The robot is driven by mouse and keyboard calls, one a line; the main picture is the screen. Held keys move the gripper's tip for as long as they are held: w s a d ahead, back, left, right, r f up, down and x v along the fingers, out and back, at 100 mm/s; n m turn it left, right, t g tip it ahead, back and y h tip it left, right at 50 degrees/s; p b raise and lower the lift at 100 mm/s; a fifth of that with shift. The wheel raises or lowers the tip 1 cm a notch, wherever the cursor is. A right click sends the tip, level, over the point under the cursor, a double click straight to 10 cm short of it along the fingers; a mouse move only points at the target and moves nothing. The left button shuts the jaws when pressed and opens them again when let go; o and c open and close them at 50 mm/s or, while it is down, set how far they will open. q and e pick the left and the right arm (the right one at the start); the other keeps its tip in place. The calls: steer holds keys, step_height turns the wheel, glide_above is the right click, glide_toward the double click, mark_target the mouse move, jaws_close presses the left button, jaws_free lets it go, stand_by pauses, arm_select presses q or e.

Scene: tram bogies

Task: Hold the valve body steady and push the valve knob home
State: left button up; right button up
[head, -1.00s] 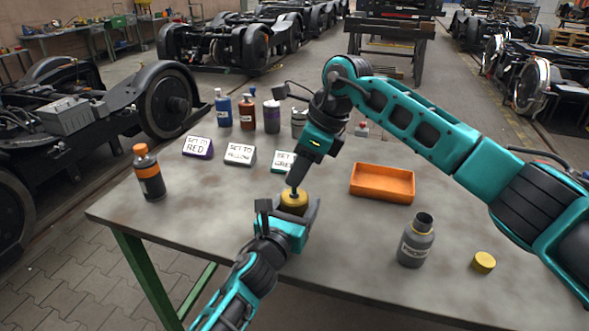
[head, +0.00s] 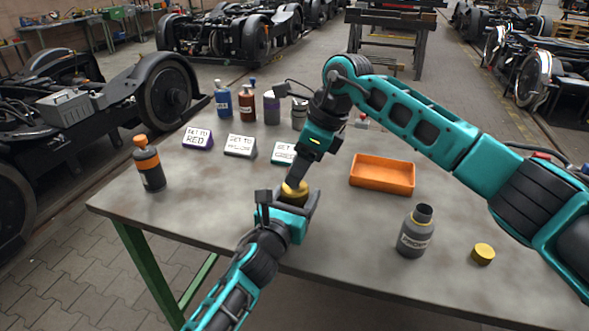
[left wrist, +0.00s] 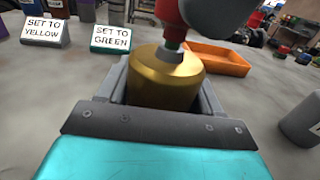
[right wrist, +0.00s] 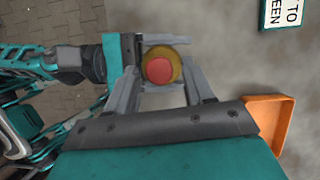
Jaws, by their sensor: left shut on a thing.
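The valve body (left wrist: 165,80) is a brass-yellow cylinder, upright, and my left gripper (head: 287,207) is shut around its sides over the table. In the left wrist view the red valve knob (left wrist: 195,12) sits above it, with a thin green band and a grey collar under the red. In the right wrist view the knob (right wrist: 159,69) is a red disc centred on the valve body (right wrist: 176,59). My right gripper (right wrist: 162,80) points down from above, its fingers apart on either side of the knob. Whether a finger touches it I cannot tell.
Signs for red (head: 198,138), yellow (head: 240,146) and green (head: 284,152) stand behind the grippers, with several bottles beyond. An orange tray (head: 382,176), a grey bottle (head: 415,232) and a yellow cap (head: 483,253) are on the right. An orange-capped bottle (head: 150,166) stands left.

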steer(key=shift+o, duration=0.5)
steer(key=shift+r, duration=0.1)
steer(key=v, duration=1.2)
steer(key=shift+d, duration=0.1)
arm_select(q)
steer(key=o, duration=1.2)
